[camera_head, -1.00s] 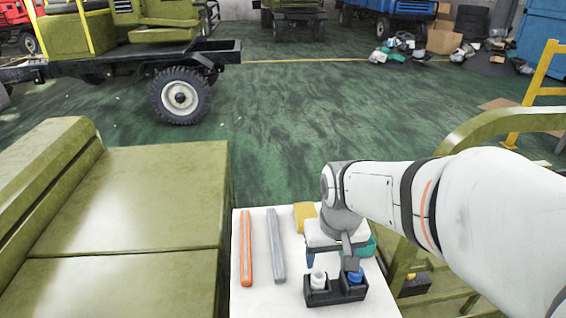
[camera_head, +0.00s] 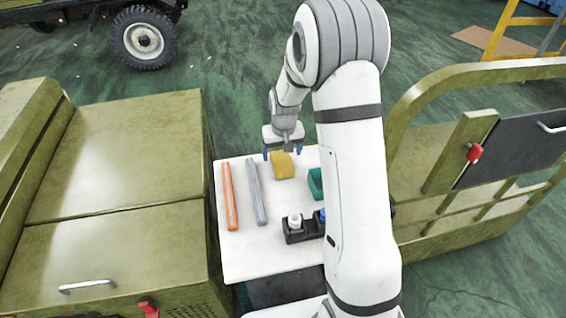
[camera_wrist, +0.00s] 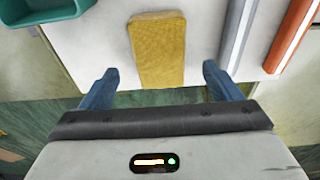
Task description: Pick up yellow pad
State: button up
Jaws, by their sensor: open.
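The yellow pad (camera_head: 283,166) lies on the white table (camera_head: 250,253) near its far edge. In the wrist view the yellow pad (camera_wrist: 157,48) is a flat textured block at top centre, just ahead of the fingers. My gripper (camera_head: 283,154) is at the pad's far end, with a blue finger on each side. In the wrist view my gripper (camera_wrist: 158,85) is open and empty, with its fingertips wider apart than the pad. The pad is not between the jaws as far as the wrist view shows; the exact height gap cannot be told.
An orange bar (camera_head: 229,196) and a grey bar (camera_head: 257,192) lie left of the pad. A teal bin (camera_head: 315,184) stands right of it, partly hidden by my arm. A black holder (camera_head: 300,231) with a white bottle (camera_head: 295,221) sits nearer.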

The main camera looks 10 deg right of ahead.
aim_at(282, 160)
jog(key=f, duration=0.5)
jog(key=shift+w, duration=0.35)
jog(key=shift+c, duration=0.4)
jog(key=c, duration=1.1)
notch_tip(282, 160, up, 10)
jog(key=shift+f, duration=0.1)
